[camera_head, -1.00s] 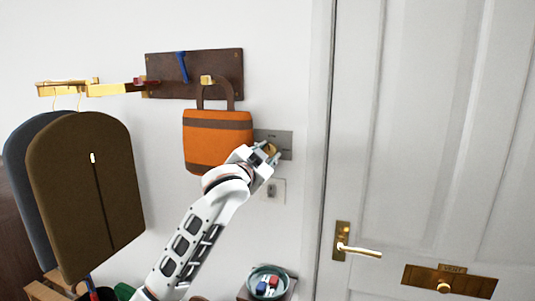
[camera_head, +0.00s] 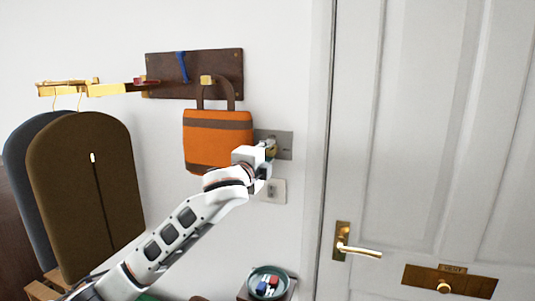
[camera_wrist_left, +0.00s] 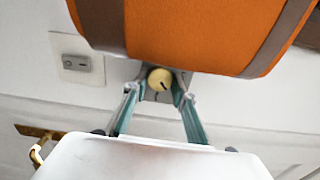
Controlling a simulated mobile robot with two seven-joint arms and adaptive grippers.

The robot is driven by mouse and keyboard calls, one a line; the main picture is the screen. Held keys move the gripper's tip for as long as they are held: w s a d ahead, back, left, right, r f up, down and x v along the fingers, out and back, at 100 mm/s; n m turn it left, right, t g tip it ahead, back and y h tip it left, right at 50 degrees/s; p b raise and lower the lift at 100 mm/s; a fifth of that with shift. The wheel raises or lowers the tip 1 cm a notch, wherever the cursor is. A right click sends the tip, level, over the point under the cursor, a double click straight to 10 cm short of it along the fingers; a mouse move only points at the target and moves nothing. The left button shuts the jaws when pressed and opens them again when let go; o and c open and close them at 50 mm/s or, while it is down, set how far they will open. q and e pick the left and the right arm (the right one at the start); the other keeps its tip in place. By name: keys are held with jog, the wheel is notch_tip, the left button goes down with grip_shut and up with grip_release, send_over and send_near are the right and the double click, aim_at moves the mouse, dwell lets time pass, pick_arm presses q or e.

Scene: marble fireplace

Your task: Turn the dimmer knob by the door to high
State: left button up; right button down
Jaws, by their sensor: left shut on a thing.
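The dimmer's grey wall plate (camera_head: 285,143) is mounted beside the door frame, right of the orange bag. Its round brass-coloured knob (camera_wrist_left: 159,79) shows between my left fingertips in the left wrist view, with a short dark mark on its face. My left gripper (camera_wrist_left: 161,92) is shut on the knob, one finger on each side. In the head view, my left gripper (camera_head: 270,150) reaches the plate from the lower left and hides part of the knob and plate. My right gripper is in neither view.
The orange bag (camera_head: 217,136) hangs close to my left wrist, from a dark board (camera_head: 215,72). A small switch plate (camera_head: 272,190) is below the dimmer. The white door (camera_head: 430,130) has a brass handle (camera_head: 350,245). A bowl (camera_head: 254,275) stands below; garment covers (camera_head: 88,195) hang left.

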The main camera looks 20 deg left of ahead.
pick_arm(q)
jog(key=m, duration=0.4)
jog(key=shift+m, duration=2.2)
jog(key=o, duration=1.1)
jog(key=s, duration=1.2)
jog(key=shift+a, duration=0.2)
jog(key=shift+f, duration=0.15)
